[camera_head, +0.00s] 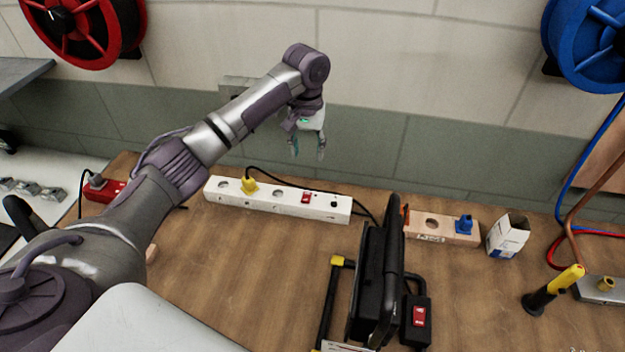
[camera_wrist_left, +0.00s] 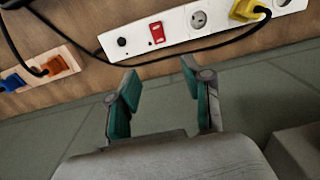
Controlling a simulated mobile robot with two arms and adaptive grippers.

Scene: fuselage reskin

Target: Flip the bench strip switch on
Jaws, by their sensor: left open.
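A white power strip (camera_head: 280,197) lies on the wooden bench near the wall, with a yellow plug (camera_head: 249,185) in one socket. Its red rocker switch (camera_head: 306,197) is near the right end. The left wrist view shows the same strip (camera_wrist_left: 185,28) and the red switch (camera_wrist_left: 157,32) just beyond the fingertips; its rocker position is too small to tell. My left gripper (camera_head: 308,153) points down behind and above the strip, apart from it. Its two fingers (camera_wrist_left: 159,72) are spread and empty. My right gripper is out of view.
A black device (camera_head: 380,285) with its own red switch stands in front, right of centre. A beige socket strip (camera_head: 445,227) holds a blue plug. A red strip (camera_head: 108,190) lies left, and a white box (camera_head: 508,236) right. A black cable runs by the white strip.

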